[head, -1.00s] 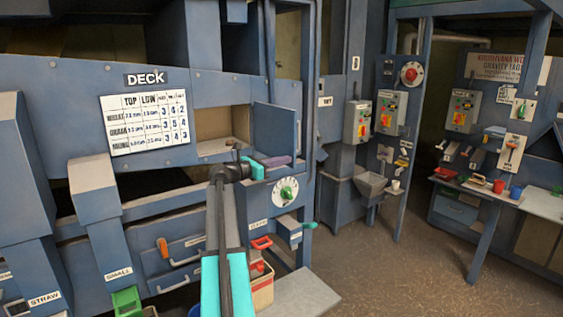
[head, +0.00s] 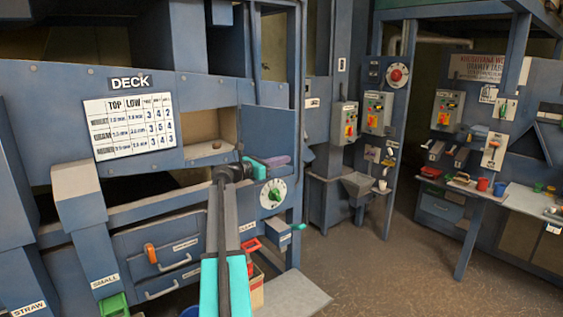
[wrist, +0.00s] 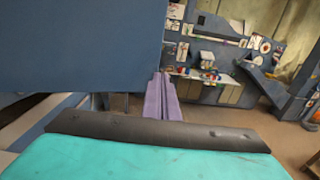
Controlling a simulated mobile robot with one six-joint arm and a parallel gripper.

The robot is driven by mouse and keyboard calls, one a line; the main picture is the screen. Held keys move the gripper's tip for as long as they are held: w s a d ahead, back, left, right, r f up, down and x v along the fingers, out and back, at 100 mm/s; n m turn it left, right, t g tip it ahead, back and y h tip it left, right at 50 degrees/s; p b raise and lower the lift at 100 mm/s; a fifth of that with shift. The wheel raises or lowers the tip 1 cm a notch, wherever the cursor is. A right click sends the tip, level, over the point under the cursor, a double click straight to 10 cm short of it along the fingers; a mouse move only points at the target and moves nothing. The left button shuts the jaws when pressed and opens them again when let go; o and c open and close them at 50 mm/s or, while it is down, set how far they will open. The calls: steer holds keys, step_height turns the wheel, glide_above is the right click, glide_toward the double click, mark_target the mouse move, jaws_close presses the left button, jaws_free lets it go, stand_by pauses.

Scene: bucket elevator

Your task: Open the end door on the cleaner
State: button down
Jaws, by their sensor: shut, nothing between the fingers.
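The cleaner (head: 60,90) is the large blue machine on the left, with a DECK label and a number chart. Its end door, a plain blue panel (head: 268,132), stands swung out to the right of a tan-lined opening (head: 208,128). The same panel fills the upper left of the wrist view (wrist: 80,45). My gripper (head: 284,160) has purple fingers, shut and empty, at the panel's lower edge in the head view. In the wrist view the fingers (wrist: 164,80) lie beside the panel's lower right corner; I cannot tell whether they touch it.
A dial with a green knob (head: 273,195) sits just below my gripper. A teal-handled drawer (head: 285,235) juts out lower right. Control boxes (head: 345,122) stand behind, and a bench (head: 520,200) is at the far right. The floor (head: 370,260) between is open.

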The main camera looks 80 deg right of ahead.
steer(key=w+a+b, duration=0.2)
steer(key=w+a, duration=0.3)
steer(key=a, duration=0.8)
steer(key=shift+w+b, duration=0.2)
steer(key=shift+b, duration=0.2)
steer(key=shift+d, duration=0.1)
